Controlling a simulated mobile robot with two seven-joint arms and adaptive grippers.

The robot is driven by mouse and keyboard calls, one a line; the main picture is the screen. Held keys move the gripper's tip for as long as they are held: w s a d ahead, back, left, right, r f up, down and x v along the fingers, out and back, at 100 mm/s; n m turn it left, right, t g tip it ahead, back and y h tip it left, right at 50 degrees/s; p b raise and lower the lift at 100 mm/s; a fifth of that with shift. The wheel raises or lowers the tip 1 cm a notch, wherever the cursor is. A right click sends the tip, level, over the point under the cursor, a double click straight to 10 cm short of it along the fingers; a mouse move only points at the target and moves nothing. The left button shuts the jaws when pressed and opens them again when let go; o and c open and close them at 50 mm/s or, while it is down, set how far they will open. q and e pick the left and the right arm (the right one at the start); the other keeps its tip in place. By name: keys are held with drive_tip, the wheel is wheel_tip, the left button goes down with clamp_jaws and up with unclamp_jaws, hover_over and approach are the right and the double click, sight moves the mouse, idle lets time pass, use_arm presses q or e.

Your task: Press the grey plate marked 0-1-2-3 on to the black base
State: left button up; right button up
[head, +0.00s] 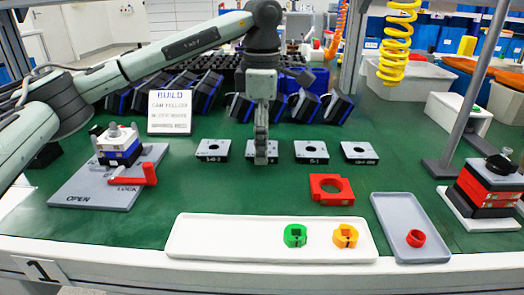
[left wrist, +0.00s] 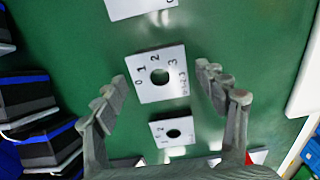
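My left gripper (head: 262,158) points down over the second plate from the left in a row on the green table. In the left wrist view its fingers (left wrist: 160,78) are spread wide, with a pale grey square plate (left wrist: 145,90) showing between them. That plate has a round hole and the marks 0, 1, 2, 3. In the head view the gripper partly hides the plate (head: 250,158); I cannot tell whether they touch. A layered block (head: 120,152) with dark, blue and white layers stands on a grey OPEN/LOCK board (head: 95,192). I cannot tell which layer is the black base. My right gripper is out of view.
Other plates (head: 212,150) (head: 312,152) (head: 359,152) lie beside it. A white tray (head: 205,235) holds green and orange parts. A red lever (head: 146,175) sticks up at the board. A red-and-black stack (head: 488,185) stands right.

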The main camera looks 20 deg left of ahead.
use_arm(q)
drive_tip(key=c, duration=0.8)
drive_tip(key=shift+r, duration=0.1)
